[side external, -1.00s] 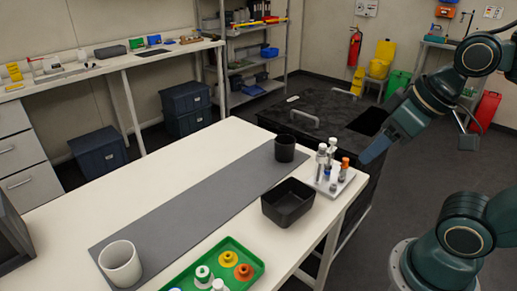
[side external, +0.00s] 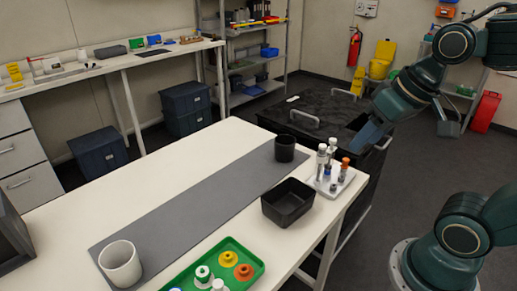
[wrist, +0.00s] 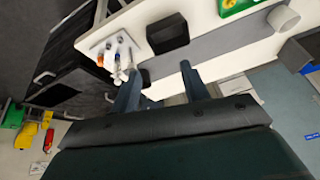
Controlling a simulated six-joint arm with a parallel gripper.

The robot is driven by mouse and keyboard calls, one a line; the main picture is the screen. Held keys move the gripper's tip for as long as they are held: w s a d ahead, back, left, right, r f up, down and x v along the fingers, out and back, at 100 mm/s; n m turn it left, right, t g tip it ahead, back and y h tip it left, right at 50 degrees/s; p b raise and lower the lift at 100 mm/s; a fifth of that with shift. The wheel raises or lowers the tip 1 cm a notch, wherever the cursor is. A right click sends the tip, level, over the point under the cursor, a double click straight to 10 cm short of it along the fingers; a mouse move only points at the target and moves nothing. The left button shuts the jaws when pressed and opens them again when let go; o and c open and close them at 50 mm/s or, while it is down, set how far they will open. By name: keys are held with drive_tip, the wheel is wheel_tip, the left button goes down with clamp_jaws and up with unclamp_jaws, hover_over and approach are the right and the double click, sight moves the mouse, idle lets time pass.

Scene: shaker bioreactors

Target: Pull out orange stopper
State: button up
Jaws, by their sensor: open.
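The orange stopper (side external: 345,162) sits upright on a small tube in the light grey rack (side external: 330,189) near the right edge of the white table. In the wrist view the orange stopper (wrist: 100,60) shows at upper left, outside the jaws. White-capped tubes (side external: 322,153) stand beside it in the same rack. My gripper (side external: 369,139) is in the air behind and to the right of the rack, apart from the stopper. In the wrist view my gripper's (wrist: 159,68) two fingers are spread with nothing held between them.
A black open bin (side external: 288,215) stands left of the rack, and a black cup (side external: 285,148) behind it. A green tray (side external: 208,259) holds several coloured pieces, one orange. A white cup (side external: 120,264) stands on the grey mat (side external: 190,205), whose middle is clear.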

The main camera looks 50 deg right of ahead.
drive_tip(key=w+d+f+m+g, duration=0.1)
drive_tip(key=w+d+m, duration=0.5)
drive_tip(key=m, duration=0.1)
drive_tip(key=m+y, duration=0.3)
drive_tip(key=m, duration=1.4)
hover_over(347, 159)
drive_tip(key=s+d, duration=0.3)
drive_tip(key=d, duration=0.1)
wheel_tip(347, 159, down, 11)
drive_tip(key=shift+s+a+r+g, duration=0.15)
drive_tip(key=shift+s+r+g, duration=0.05)
drive_tip(key=shift+g, duration=0.2)
drive_tip(key=shift+f, duration=0.1)
drive_tip(key=shift+x, duration=6.8)
drive_tip(key=shift+a, duration=0.15)
clamp_jaws()
